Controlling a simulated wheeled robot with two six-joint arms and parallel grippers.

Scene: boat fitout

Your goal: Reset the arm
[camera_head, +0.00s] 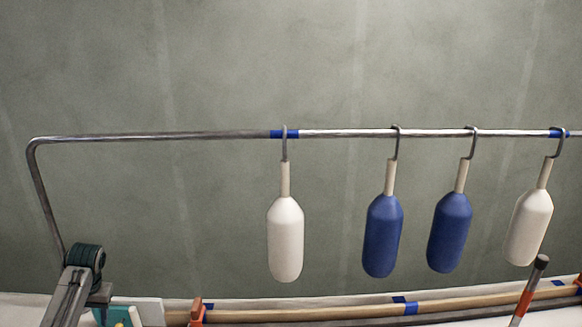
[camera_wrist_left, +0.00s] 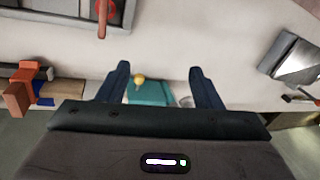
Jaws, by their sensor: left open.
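My left gripper (camera_head: 99,292) is at the lower left of the head view, low beside the bent end of the rail. In the left wrist view its two dark fingers (camera_wrist_left: 158,84) stand wide apart with nothing held between them. A teal object (camera_wrist_left: 150,93) with a yellow knob (camera_wrist_left: 138,79) lies beyond the gap, apart from the fingers. It also shows at the bottom left of the head view, partly hidden. My right gripper is not in view.
A metal rail (camera_head: 200,135) carries a white fender (camera_head: 285,240), two blue fenders (camera_head: 382,235) and another white fender (camera_head: 528,228) on hooks. Below are a wooden pole (camera_head: 350,308), orange clamps (camera_head: 197,312) and a red-and-black handle (camera_head: 528,293). A metal box (camera_wrist_left: 292,62) is at the wrist view's right.

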